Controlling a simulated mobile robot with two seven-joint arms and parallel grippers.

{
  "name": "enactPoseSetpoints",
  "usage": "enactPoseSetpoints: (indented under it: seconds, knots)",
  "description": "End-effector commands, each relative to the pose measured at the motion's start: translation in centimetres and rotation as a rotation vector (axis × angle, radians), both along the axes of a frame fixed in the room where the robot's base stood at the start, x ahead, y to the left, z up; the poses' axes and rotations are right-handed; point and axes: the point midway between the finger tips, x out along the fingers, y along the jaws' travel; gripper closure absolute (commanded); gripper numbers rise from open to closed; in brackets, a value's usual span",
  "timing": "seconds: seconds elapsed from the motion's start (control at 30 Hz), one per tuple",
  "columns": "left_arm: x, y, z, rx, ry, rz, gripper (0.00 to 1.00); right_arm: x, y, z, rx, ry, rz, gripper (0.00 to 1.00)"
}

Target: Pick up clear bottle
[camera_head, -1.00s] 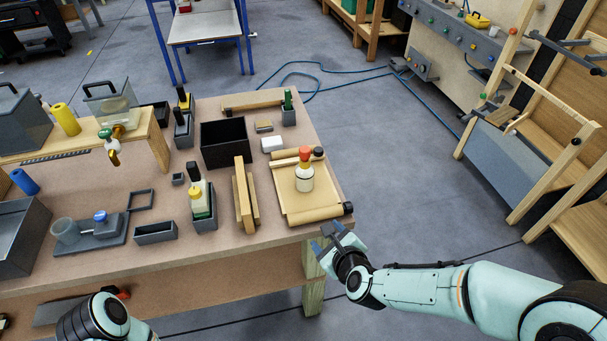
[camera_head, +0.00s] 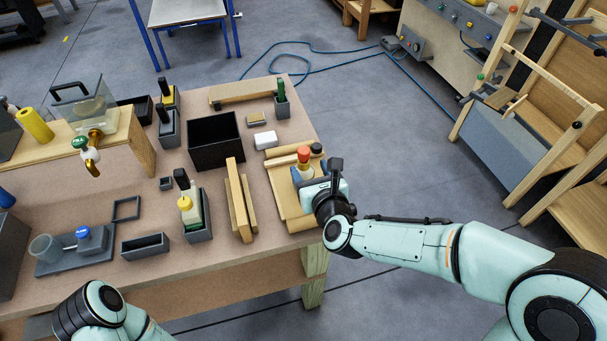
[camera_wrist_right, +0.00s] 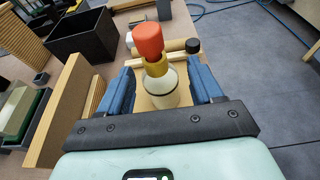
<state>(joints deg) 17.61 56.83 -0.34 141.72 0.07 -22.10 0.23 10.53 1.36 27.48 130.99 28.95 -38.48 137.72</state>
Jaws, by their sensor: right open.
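A pale, clear-looking bottle (camera_head: 304,168) with a yellow collar and red cap stands upright on a light wooden tray (camera_head: 284,200) at the table's right edge. My right gripper (camera_head: 313,183) is beside it at the near right and partly hides it in the head view. In the right wrist view the bottle (camera_wrist_right: 163,92) stands between the blue fingers of the open right gripper (camera_wrist_right: 161,85), with a gap visible on each side. My left arm shows at the bottom left of the head view, but its gripper does not.
Wooden strips (camera_head: 238,205) stand left of the tray. A black bin (camera_head: 215,143) and white block (camera_head: 265,140) lie behind. Open floor is to the right.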

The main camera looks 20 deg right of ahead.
Motion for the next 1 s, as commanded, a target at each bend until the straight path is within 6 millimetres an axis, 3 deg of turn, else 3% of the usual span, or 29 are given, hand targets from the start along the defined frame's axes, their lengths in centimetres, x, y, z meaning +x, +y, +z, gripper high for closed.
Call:
enactPoseSetpoints:
  seconds: [0.23, 0.6, 0.87, 0.93, 1.0]
  knots:
    - [0.1, 0.0, 0.4, 0.0, -0.002, 0.0, 1.0, 1.4, 0.2, -0.5, 0.001, 0.002, 0.0, 0.35]
    - [0.6, 0.0, 1.9, 0.0, -0.008, -0.001, 1.0, 5.5, 0.7, -1.6, 0.001, 0.001, 0.0, 0.35]
    - [0.6, 0.0, 1.8, 0.0, -0.008, 0.0, 1.0, 5.8, 0.7, -1.8, -0.001, 0.0, 0.0, 0.35]
    - [0.6, 0.0, 1.8, 0.0, -0.008, 0.0, 1.0, 5.7, 0.7, -1.8, 0.0, 0.0, 0.0, 0.51]
    - [0.6, 0.0, 1.8, 0.0, -0.008, 0.0, 1.0, 5.7, 0.7, -1.8, 0.0, 0.0, 0.0, 0.74]
